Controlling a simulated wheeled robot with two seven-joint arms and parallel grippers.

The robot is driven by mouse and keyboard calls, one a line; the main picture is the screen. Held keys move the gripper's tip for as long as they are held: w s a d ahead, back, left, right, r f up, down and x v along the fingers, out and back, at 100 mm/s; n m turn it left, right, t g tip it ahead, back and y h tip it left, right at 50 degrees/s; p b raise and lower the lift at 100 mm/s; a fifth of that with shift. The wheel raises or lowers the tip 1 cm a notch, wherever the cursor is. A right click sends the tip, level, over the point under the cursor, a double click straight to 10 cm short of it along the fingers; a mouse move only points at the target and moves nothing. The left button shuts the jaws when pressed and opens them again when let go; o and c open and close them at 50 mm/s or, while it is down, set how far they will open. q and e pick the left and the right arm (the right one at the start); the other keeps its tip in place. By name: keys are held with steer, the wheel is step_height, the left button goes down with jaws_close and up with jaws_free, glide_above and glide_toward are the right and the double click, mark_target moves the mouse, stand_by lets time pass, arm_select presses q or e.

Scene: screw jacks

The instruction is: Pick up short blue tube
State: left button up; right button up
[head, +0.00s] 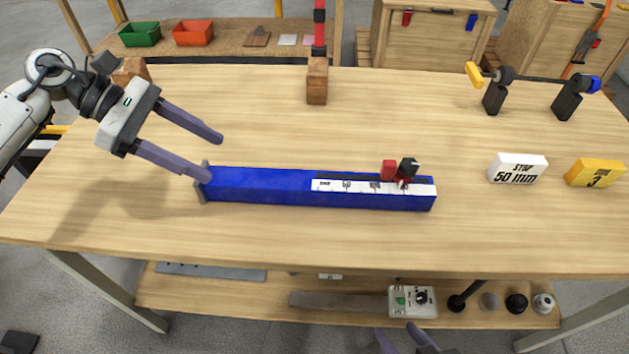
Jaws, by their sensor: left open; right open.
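A blue square tube (260,186) lies lengthwise on the table, with a grey plate (202,183) at its left end. A white scale (335,186) runs along its right part, with a red and black slider (389,170) on it. I cannot tell whether this is the short blue tube; no other blue tube shows. My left gripper (212,157) is open and empty at the tube's left end. Its nearer finger overlaps the end plate in the picture; I cannot tell if they touch. My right gripper (403,337) is open at the bottom edge, only its fingers showing.
A white "STOP 50 mm" block (517,168) and a yellow block (594,173) stand at the right. A rod (540,79) with yellow and blue ends rests on black stands behind them. A wooden block (317,81) stands at the back. A lower shelf (215,303) holds parts.

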mark_target(234, 174)
arm_select(q)
steer(key=f, duration=0.2)
steer(key=d+f+y, duration=0.1)
steer(key=shift+s+f+m+g+p, duration=0.2)
steer(key=shift+f+m+g+p, duration=0.1)
steer(key=p+x, duration=0.1)
steer(key=x, duration=0.4)
steer(key=shift+w+d+f, duration=0.15)
steer(key=shift+w+d, duration=0.05)
steer(key=shift+d, duration=0.1)
jaws_close()
steer(key=shift+w+d+r, duration=0.1)
steer(key=shift+w+r, duration=0.05)
steer(key=shift+r, duration=0.15)
